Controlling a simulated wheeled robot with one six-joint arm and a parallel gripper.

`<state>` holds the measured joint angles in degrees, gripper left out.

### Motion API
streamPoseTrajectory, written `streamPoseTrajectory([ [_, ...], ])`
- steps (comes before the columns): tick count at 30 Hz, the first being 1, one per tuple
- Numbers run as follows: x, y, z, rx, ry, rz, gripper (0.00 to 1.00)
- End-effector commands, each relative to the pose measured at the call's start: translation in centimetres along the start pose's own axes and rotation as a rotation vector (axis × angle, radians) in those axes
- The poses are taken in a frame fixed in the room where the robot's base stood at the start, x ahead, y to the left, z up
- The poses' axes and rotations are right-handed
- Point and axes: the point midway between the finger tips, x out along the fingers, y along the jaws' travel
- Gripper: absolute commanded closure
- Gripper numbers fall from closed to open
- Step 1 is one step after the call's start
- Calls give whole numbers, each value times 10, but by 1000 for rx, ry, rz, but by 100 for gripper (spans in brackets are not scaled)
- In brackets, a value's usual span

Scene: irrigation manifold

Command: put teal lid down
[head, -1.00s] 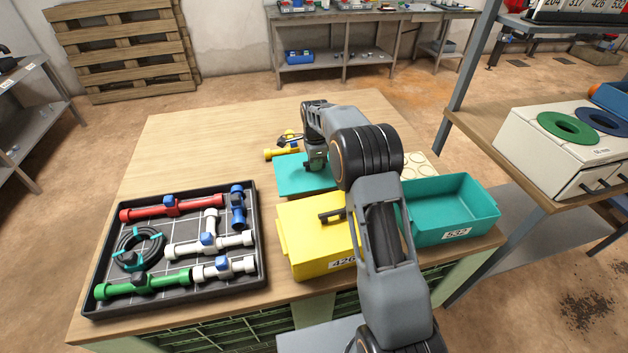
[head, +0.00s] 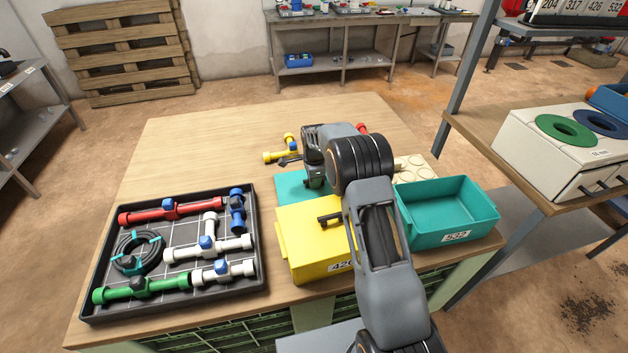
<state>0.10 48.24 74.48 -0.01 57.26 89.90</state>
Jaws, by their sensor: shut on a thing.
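The teal lid (head: 291,187) is a flat plate behind the yellow box, partly hidden by my arm and the box. My gripper (head: 314,183) is over the lid and shut on it; the fingertips are hard to see. I cannot tell whether the lid touches the table. The yellow box (head: 312,236) has a yellow lid with a dark handle.
A black tray (head: 262,283) with pipes and a hose coil fills the left front of the table (head: 200,140). A yellow pipe piece (head: 281,152) lies behind the teal lid. A pale board with round pads (head: 413,168) lies behind the bin. The table's back left is clear.

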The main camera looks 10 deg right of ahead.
Motion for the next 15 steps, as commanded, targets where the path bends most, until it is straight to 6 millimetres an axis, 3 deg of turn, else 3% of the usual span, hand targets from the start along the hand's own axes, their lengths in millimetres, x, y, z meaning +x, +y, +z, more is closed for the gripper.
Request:
streamPoseTrajectory([
  [1, 2, 0, 0, 0, 0, 0, 100],
  [2, 3, 0, 0, 0, 0, 0, 82],
  [9, 2, 0, 0, 0, 0, 0, 59],
  [15, 2, 0, 0, 0, 0, 0, 58],
])
